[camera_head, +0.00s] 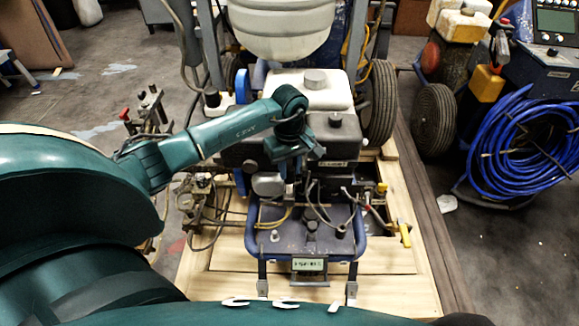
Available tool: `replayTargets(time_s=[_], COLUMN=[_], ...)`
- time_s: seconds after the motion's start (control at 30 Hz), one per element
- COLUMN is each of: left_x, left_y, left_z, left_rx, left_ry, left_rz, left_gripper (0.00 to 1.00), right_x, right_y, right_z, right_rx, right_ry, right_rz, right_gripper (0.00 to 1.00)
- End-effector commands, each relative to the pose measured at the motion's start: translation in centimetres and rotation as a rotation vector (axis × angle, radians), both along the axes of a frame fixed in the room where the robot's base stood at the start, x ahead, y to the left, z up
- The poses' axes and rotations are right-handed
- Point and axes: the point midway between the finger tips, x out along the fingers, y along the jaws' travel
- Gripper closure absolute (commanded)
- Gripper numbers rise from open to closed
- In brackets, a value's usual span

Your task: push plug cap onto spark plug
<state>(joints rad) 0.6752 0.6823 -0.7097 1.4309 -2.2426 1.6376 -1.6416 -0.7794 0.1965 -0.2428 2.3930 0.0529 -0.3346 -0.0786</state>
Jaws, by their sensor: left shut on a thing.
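My left arm comes in from the left and reaches to the front of the line striper's engine (315,92). My left gripper (303,162) points down there and is shut on the plug cap, which is too small and too covered to make out. The spark plug is hidden behind the gripper and the engine parts. I cannot tell whether cap and plug touch. My right gripper is not in view.
The striper stands on a wooden pallet (215,285), with a blue-framed tray (275,236) and cables in front of the engine. A yellow-handled valve (404,233) sits to the right. A coiled blue hose (525,145) hangs further right. Grey floor lies between.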

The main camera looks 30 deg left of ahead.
Motion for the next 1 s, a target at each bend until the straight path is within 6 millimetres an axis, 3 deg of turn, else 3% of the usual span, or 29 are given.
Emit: replayTargets(time_s=[1.0], left_x=[0.00], left_y=[0.06], left_z=[-0.91], left_rx=[0.001], left_ry=[0.000], left_rz=[0.001], left_gripper=[1.00], right_x=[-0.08], right_y=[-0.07], right_z=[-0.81], right_rx=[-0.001], right_ry=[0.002], right_rz=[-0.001], right_gripper=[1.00])
